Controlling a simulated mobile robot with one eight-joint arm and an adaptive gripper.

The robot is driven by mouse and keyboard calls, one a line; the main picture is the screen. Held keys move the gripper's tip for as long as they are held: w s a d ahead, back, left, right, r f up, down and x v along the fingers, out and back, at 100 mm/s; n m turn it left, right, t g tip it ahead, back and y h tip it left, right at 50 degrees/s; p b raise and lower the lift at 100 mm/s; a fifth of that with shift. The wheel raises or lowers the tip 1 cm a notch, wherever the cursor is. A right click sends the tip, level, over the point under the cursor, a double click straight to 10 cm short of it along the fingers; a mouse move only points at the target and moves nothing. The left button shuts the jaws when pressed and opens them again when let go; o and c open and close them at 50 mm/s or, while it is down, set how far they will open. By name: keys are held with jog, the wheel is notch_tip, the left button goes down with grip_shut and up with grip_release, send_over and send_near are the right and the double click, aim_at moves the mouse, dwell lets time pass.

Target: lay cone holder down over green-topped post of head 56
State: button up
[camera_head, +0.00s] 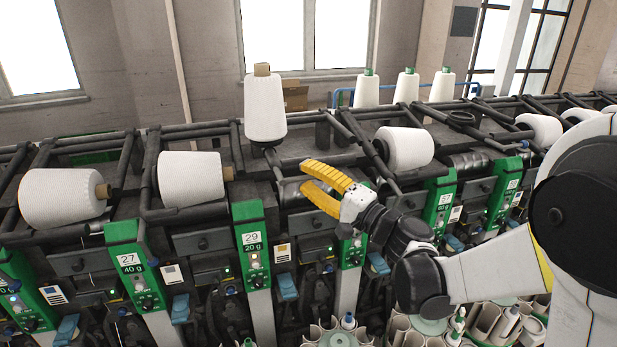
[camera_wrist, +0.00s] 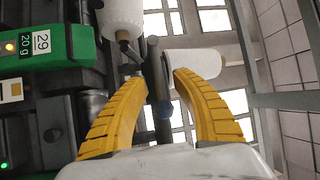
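My gripper (camera_head: 305,176) is open over the winder, right of the upright white cone (camera_head: 265,105); its two yellow fingers are apart. In the wrist view the gripper (camera_wrist: 159,76) has a dark bar with a rounded end (camera_wrist: 156,75) between its fingers, with gaps on both sides; this may be the cone holder, but I cannot tell surely. A green-topped post (camera_head: 352,247) stands below my wrist, its label partly hidden. No number 56 can be read; 29 (camera_head: 251,240) and 57 (camera_head: 445,198) can.
White cones lie tilted in holders at left (camera_head: 65,197), centre left (camera_head: 190,180) and right (camera_head: 405,148). Several cones with green tips (camera_head: 408,87) stand behind the winder. Black bars run along its top. Bins with empty tubes (camera_head: 405,330) are in front.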

grip_shut()
